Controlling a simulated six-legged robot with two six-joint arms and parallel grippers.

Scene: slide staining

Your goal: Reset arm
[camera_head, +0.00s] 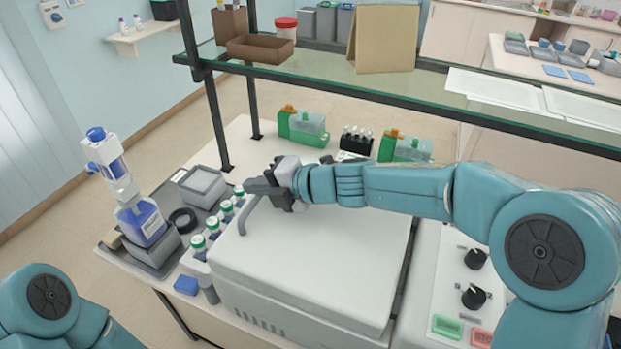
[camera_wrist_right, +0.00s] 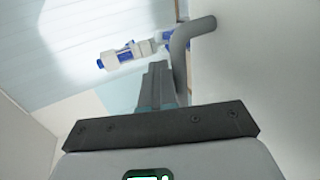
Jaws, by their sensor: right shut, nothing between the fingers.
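My right arm (camera_head: 410,188) reaches in from the right across the top of a light grey box-shaped machine (camera_head: 320,255). My right gripper (camera_head: 256,187) is shut and empty, near the grey curved handle (camera_head: 243,222) at the machine's left side. In the wrist view my shut right fingers (camera_wrist_right: 157,82) stand beside that handle (camera_wrist_right: 180,60); I cannot tell whether they touch it. Only part of my left arm (camera_head: 50,305) shows at the lower left, and its gripper is out of view.
Several green-capped bottles (camera_head: 198,243) stand left of the machine. A glass shelf (camera_head: 310,66) spans above the back. Green-and-orange containers (camera_head: 303,127) stand behind. Knobs (camera_head: 474,258) lie at right.

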